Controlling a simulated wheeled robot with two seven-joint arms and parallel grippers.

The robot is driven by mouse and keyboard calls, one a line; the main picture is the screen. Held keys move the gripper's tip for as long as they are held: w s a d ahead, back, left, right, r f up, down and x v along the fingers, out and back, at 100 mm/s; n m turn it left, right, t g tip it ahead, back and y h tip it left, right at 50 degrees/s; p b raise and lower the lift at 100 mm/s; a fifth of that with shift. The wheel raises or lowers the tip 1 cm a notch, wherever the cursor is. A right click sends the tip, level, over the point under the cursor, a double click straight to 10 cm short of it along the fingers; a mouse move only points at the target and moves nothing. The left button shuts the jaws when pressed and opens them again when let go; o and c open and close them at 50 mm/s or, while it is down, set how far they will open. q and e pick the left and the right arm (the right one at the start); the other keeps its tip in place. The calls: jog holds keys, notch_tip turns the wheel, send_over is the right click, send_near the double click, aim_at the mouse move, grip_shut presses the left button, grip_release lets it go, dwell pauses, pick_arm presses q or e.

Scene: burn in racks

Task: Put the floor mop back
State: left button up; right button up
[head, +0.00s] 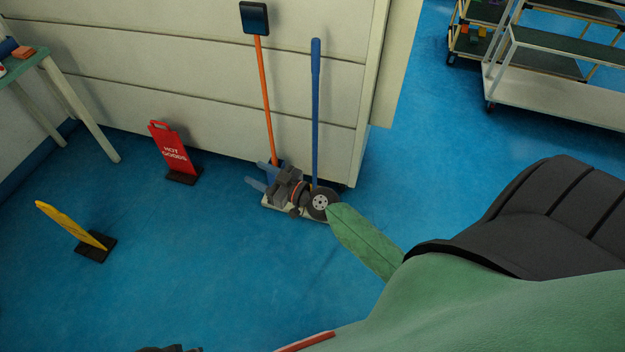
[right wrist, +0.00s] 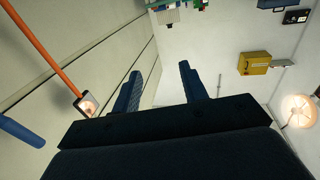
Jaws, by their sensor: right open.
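Two long-handled tools stand upright against the pale panelled cabinet front. One has an orange pole (head: 266,100) with a dark flat head at its top; it also shows in the right wrist view (right wrist: 45,55). The other has a blue handle (head: 315,110), whose upper end shows in the right wrist view (right wrist: 18,130). Its lower end is hidden behind my arm, so I cannot tell which tool is the floor mop. My right gripper (head: 256,177) is low in front of the orange pole. Its fingers are apart and empty in the right wrist view (right wrist: 162,88).
A red "hot goods" sign (head: 172,150) and a yellow sign (head: 70,225) stand on the blue floor left of my gripper. A green-topped table (head: 45,55) is at far left. Carts (head: 560,80) stand at upper right. Floor between is clear.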

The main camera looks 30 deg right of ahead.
jog(key=s+a+f+n+g, duration=0.1)
jog(key=s+a+f+g, duration=0.3)
jog(key=s, duration=0.3)
jog(key=s+a+f+n+g, duration=0.1)
jog(key=s+a+f+g, duration=0.3)
jog(key=s, duration=0.3)
jog(key=s+d+f+m+g+h, duration=0.1)
jog(key=s+d+m+g+h, duration=0.1)
jog(key=s, duration=0.6)
jog(key=s+d+f+m+g+h, duration=0.1)
jog(key=s+m+g+h, duration=0.3)
jog(key=s, duration=0.5)
jog(key=shift+s+d+h, duration=0.15)
jog(key=shift+d+h, duration=0.65)
jog(key=shift+d, duration=0.1)
